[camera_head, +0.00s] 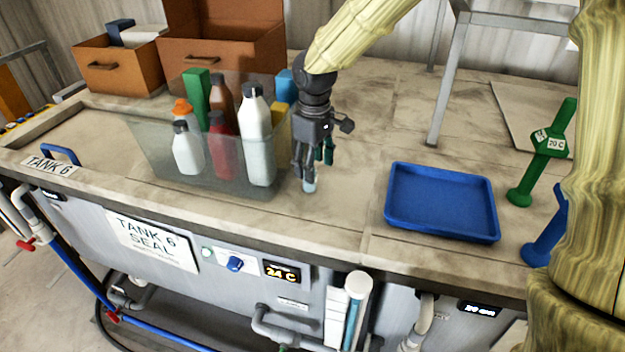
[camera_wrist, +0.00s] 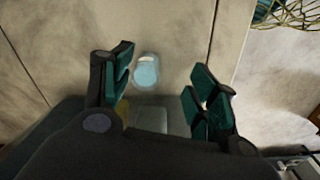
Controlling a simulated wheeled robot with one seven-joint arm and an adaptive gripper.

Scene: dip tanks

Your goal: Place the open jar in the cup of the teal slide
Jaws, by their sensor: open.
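A small pale-blue jar (camera_head: 309,184) stands on the bench just right of the clear bin. In the wrist view the jar (camera_wrist: 147,70) shows a pale top and lies beyond the fingertips, nearer the left finger. My gripper (camera_head: 315,165) points down over the jar, its dark fingers with teal pads spread apart. In the wrist view my gripper (camera_wrist: 163,85) is open, with nothing held between the pads. I cannot pick out a teal slide with a cup for certain in either view.
A clear bin (camera_head: 160,150) of several bottles stands close left of my gripper. A blue tray (camera_head: 440,235) lies empty to the right. A green stand (camera_head: 520,196) labelled 20 C and a blue stand (camera_head: 537,255) are farther right. Brown boxes (camera_head: 120,75) stand at the back left.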

